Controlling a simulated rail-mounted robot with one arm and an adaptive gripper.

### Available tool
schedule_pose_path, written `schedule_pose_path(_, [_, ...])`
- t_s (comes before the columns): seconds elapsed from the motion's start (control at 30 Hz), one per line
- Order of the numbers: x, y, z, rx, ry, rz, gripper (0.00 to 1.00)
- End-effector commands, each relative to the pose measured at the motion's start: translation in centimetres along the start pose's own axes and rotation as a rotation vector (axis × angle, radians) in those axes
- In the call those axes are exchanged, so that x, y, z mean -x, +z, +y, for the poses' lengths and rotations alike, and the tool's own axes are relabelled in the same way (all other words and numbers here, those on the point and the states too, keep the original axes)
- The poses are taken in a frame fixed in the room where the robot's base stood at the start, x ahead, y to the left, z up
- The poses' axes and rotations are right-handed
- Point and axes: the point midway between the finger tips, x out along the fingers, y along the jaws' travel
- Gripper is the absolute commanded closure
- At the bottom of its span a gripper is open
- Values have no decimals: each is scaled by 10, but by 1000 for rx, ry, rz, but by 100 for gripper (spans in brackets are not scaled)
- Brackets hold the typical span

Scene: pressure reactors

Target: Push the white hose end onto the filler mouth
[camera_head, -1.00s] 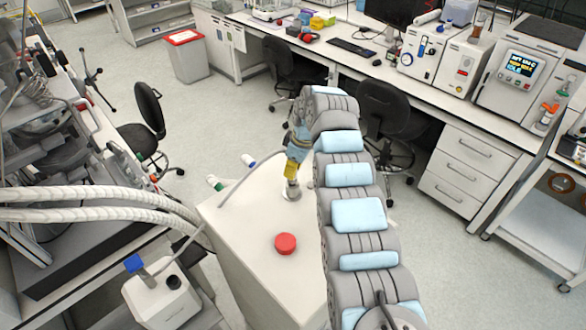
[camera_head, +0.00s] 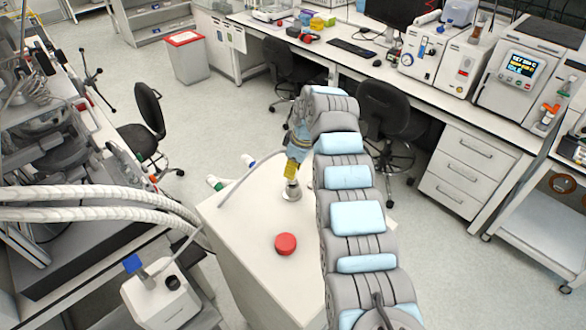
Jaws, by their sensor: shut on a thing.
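My gripper (camera_head: 292,172) is at the far part of the white cabinet top (camera_head: 255,215), pointing down, shut on the white hose end. The hose end itself is too small and too hidden by the gripper to make out. The thin pale hose (camera_head: 250,180) arches from the cabinet's left edge up to my gripper. The filler mouth (camera_head: 291,193), a round metal fitting on the cabinet top, is directly below the gripper's yellow part. I cannot tell whether the hose end touches the mouth or is pushed onto it.
A red cap (camera_head: 285,244) lies on the cabinet top, nearer than the mouth. Green-tipped (camera_head: 214,183) and blue-tipped (camera_head: 248,160) fittings stick out at the cabinet's far left edge. Thick white hoses (camera_head: 100,205) run in from the left. A white canister (camera_head: 160,295) stands lower left.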

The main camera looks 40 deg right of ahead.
Motion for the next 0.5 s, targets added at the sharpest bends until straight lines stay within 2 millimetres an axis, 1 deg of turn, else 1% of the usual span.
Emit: schedule_pose_path(0.5, [-9, 2, 0, 0, 0, 0, 100])
